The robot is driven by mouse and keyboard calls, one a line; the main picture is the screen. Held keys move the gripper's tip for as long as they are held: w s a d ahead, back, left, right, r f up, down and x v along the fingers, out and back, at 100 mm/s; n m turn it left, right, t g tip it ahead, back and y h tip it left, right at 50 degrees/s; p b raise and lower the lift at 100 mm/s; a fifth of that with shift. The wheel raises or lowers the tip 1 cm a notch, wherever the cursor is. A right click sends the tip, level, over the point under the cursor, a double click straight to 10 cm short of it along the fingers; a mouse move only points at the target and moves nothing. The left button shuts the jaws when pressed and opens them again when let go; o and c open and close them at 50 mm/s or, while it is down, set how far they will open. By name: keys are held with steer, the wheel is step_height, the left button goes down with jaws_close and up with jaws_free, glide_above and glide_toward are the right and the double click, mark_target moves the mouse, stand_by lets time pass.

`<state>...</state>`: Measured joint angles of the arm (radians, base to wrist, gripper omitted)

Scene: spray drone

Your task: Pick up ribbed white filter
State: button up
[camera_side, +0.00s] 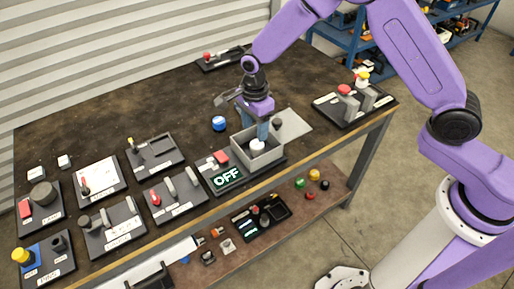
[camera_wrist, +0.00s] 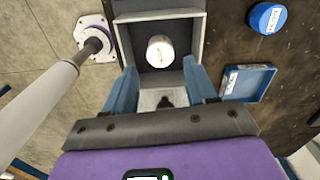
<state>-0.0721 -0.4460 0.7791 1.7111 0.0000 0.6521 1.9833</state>
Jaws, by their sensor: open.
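The white filter (camera_wrist: 160,51) stands in a grey open box (camera_wrist: 197,22); in the wrist view its round top faces me, and its ribs are too small to make out. In the side view the white filter (camera_side: 257,146) shows low inside the grey box (camera_side: 272,157) near the table's front edge. My gripper (camera_wrist: 160,80) is open, with its two blue fingers apart at the near side of the box. The filter is beyond the fingertips, not between them. In the side view my gripper (camera_side: 262,130) hangs above the box, and its fingers partly overlap each other.
A panel reading OFF (camera_side: 227,177) adjoins the box on the left. A blue round cap (camera_side: 219,124) lies behind it, and a grey plate (camera_side: 292,125) lies to the right. Boards with knobs and levers fill the left table (camera_side: 90,120); its back middle is mostly clear.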

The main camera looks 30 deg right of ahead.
mark_target(256, 144)
steer(key=shift+d+f, duration=0.2)
steer(key=shift+f, duration=3.9)
steer(key=c, duration=0.9)
